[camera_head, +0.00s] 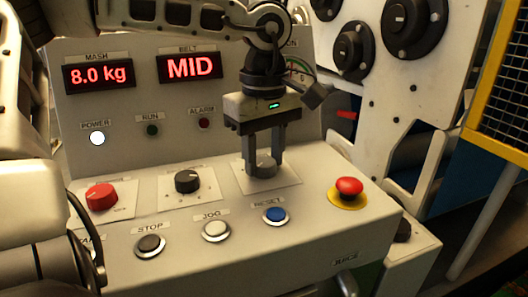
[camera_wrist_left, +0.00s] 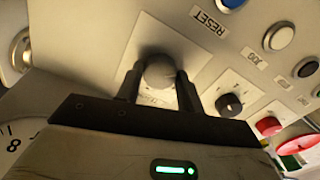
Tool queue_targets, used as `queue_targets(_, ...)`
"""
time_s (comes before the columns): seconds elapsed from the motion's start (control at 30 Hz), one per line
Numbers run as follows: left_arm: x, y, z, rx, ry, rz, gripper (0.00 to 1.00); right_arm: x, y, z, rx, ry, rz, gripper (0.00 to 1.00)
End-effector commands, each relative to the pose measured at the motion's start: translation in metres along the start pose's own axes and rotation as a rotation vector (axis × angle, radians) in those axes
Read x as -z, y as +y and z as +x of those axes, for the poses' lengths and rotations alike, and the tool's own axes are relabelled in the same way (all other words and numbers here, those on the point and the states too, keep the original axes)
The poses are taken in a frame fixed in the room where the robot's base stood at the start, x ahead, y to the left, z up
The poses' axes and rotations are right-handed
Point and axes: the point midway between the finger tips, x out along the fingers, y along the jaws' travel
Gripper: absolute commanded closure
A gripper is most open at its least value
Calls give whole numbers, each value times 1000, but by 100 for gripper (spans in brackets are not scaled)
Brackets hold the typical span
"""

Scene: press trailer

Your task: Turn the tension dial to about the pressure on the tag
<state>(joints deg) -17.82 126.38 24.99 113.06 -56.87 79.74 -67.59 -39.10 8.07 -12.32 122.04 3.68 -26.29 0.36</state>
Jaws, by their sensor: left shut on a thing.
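The tension dial (camera_head: 265,162) is a grey knob on a pale square plate, at the right end of the row of knobs on the console's sloping top. My left gripper (camera_head: 264,170) reaches down from above with its two fingers on either side of it, shut on it. The left wrist view shows the knob (camera_wrist_left: 160,73) between the fingers. The gauge (camera_head: 299,68) behind my wrist is mostly hidden, so its needle cannot be read well. Part of its dial face shows in the left wrist view (camera_wrist_left: 12,135). I cannot make out the pressure tag. My right gripper is not in view.
A black knob (camera_head: 187,181) and a red knob (camera_head: 101,196) sit left of the dial. The blue RESET button (camera_head: 275,214) is in front, and a red emergency stop (camera_head: 348,187) is to the right. Displays read 8.0 kg (camera_head: 99,75) and MID (camera_head: 190,67).

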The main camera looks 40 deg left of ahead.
Motion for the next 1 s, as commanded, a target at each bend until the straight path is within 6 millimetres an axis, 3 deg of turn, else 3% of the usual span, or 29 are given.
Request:
queue_targets(0.63,0,1,-1,-5,1,49,85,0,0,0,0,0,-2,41)
queue_targets(0.67,0,1,-1,-5,1,49,54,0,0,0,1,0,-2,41)
queue_targets(0.7,0,1,-1,-5,1,49,43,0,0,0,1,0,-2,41)
queue_targets(1.0,0,0,-1,-2,1,48,41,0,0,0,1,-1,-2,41)
